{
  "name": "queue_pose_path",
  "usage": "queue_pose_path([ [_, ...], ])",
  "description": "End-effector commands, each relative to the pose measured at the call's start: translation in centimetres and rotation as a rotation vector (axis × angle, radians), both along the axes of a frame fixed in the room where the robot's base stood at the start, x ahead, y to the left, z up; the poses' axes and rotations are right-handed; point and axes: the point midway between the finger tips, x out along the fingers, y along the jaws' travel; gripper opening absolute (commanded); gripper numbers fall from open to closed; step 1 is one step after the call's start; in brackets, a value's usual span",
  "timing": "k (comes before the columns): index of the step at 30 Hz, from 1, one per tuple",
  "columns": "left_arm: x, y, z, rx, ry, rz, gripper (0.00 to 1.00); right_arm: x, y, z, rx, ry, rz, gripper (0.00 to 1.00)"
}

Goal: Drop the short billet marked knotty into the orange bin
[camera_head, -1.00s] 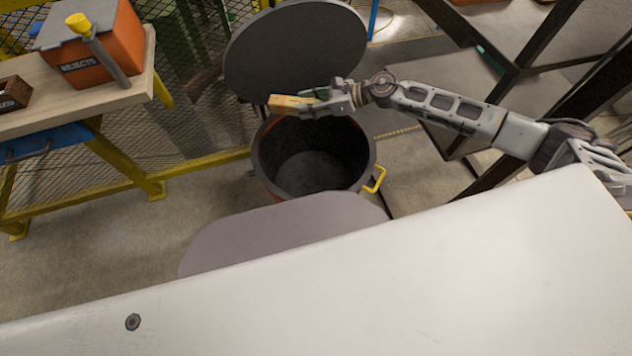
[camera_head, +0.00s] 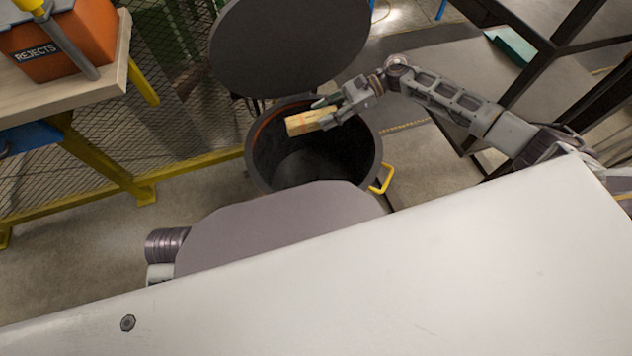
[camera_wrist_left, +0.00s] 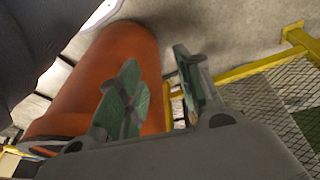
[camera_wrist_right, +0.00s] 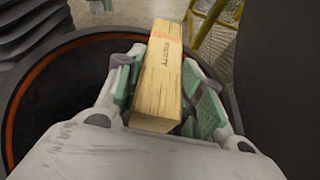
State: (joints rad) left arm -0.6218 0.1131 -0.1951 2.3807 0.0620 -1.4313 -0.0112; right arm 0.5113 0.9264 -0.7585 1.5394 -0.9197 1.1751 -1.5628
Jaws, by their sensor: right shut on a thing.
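The short wooden billet (camera_head: 311,121) is held by my right gripper (camera_head: 335,112) above the mouth of the orange bin (camera_head: 372,166). In the right wrist view the billet (camera_wrist_right: 158,88) sits between both green-padded fingers, with dark lettering, seemingly knotty, and a reddish band on its top face. The bin's dark inside and orange inner rim show below it. The bin's orange outside (camera_wrist_left: 98,75) shows in the left wrist view. There my left gripper (camera_wrist_left: 162,92) is open and empty beside the bin, its fingers apart; the head view does not show it.
The bin's round dark lid (camera_head: 290,45) stands raised behind its mouth. A yellow handle (camera_head: 383,180) sticks out at its right. An orange box marked REJECTS (camera_head: 85,45) stands on a wooden bench (camera_head: 60,95) at the left. A mesh fence (camera_head: 165,125) runs behind.

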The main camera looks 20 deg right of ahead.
Motion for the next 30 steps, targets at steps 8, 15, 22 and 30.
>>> queue_pose_path([
  [8,-0.1,0.0,0.2,-0.001,0.0,0.0,0.35,0.0,-0.1,0.0,0.001,-0.001,0.004,0.09],
  [15,0.0,0.0,0.2,-0.001,-0.002,0.0,0.35,0.0,-0.1,-0.2,0.001,-0.001,0.004,0.09],
  [22,0.0,-0.1,0.2,-0.008,-0.011,-0.001,0.35,0.0,0.0,-1.4,0.0,-0.001,0.004,0.09],
  [30,0.4,-0.7,-0.1,-0.037,-0.046,-0.001,0.35,0.0,0.0,-3.7,0.0,0.0,0.002,0.09],
])
